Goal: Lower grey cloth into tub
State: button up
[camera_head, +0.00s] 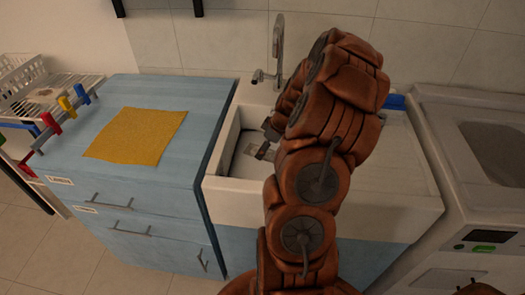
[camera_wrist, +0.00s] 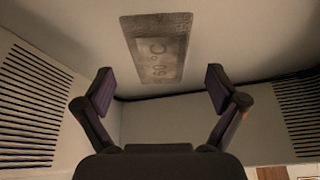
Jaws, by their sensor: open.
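The grey cloth (camera_wrist: 155,50), a flat rectangle marked "60 °C", lies on a pale surface ahead of my gripper (camera_wrist: 159,78) in the wrist view. The two fingers are spread wide and empty, with the cloth beyond the fingertips and apart from them. In the head view, a greyish patch that looks like the cloth (camera_head: 241,148) shows inside the white sink tub (camera_head: 236,196). My gripper (camera_head: 263,143) is over the left part of the tub, largely hidden behind my brown arm, which also covers the middle of the tub.
A tap (camera_head: 277,50) stands behind the tub. A yellow cloth (camera_head: 137,135) lies on the blue counter (camera_head: 195,100) at left, beside a white rack (camera_head: 50,90) with coloured clips. A white machine (camera_head: 480,150) stands at right. Ridged panels (camera_wrist: 35,105) flank the wrist view.

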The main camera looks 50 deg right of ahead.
jog(key=v, duration=0.8)
jog(key=shift+r, duration=0.3)
jog(key=shift+s, duration=0.1)
jog(key=a+r+g, duration=0.1)
jog(key=a+r, duration=0.2)
jog(key=a, duration=0.5)
jog(key=s+a+r+g+p, duration=0.1)
jog(key=a+r, duration=0.1)
jog(key=a, duration=0.6)
jog(key=s+a+r+g+y, duration=0.1)
jog(key=a+r, duration=0.2)
jog(key=a, duration=0.5)
jog(key=shift+s+a+r, duration=0.15)
jog(key=shift+a+r, duration=0.15)
jog(key=shift+r, duration=0.05)
jog(key=s+a+r+m+g+h+p, duration=0.1)
jog(key=s+a+m, duration=0.1)
jog(key=s+a, duration=0.3)
jog(key=s+a+r+m+g+h, duration=0.1)
jog(key=s+a, duration=0.5)
jog(key=s, duration=0.8)
jog(key=shift+a+r+m+g+p, duration=0.2)
jog(key=shift+r+m+g+p, duration=0.2)
jog(key=shift+r+g, duration=0.15)
jog(key=shift+s, duration=0.1)
jog(key=shift+c, duration=0.2)
